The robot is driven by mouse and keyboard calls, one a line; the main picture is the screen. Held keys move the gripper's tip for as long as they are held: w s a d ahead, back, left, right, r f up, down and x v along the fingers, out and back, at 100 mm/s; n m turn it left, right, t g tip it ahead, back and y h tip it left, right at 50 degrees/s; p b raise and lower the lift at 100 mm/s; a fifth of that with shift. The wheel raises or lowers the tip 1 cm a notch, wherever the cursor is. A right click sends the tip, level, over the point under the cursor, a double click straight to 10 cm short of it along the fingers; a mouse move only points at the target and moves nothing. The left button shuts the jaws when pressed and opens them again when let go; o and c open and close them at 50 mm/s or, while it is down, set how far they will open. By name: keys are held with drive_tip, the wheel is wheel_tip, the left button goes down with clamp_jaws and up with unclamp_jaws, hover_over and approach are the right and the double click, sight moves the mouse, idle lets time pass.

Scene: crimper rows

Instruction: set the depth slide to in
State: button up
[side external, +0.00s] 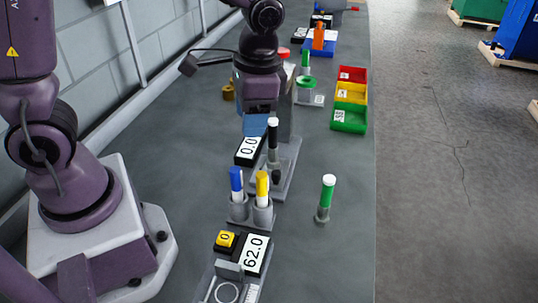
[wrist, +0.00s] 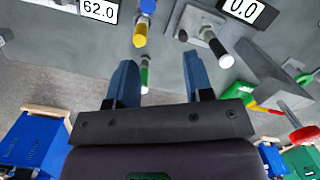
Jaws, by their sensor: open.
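No part is labelled as the depth slide, so I cannot tell for certain which one it is. A grey station with a "0.0" display (side external: 247,148) stands below my gripper (side external: 257,125). It carries a black upright handle with a white top (side external: 273,138). In the wrist view the handle (wrist: 217,46) and display (wrist: 242,9) lie up and right of the fingers. My gripper (wrist: 161,80) has its blue fingers spread, with nothing held between them. In the side view the fingers partly overlap the station, hiding some of it.
Blue (side external: 236,182) and yellow (side external: 262,186) markers stand in grey holders, with a green marker (side external: 326,192) to the right. A "62.0" station (side external: 254,254) with a yellow button is nearest. Red, yellow (side external: 351,93) and green bins stand behind. Bare table lies around the green marker.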

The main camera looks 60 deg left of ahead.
sight(276, 171)
drive_tip(key=w+f+m+g+y, duration=0.2)
drive_tip(key=w+f+m, duration=0.6)
drive_tip(key=w, duration=0.3)
drive_tip(key=x, duration=1.2)
drive_tip(key=shift+s, duration=0.15)
drive_tip(key=shift+c, duration=0.2)
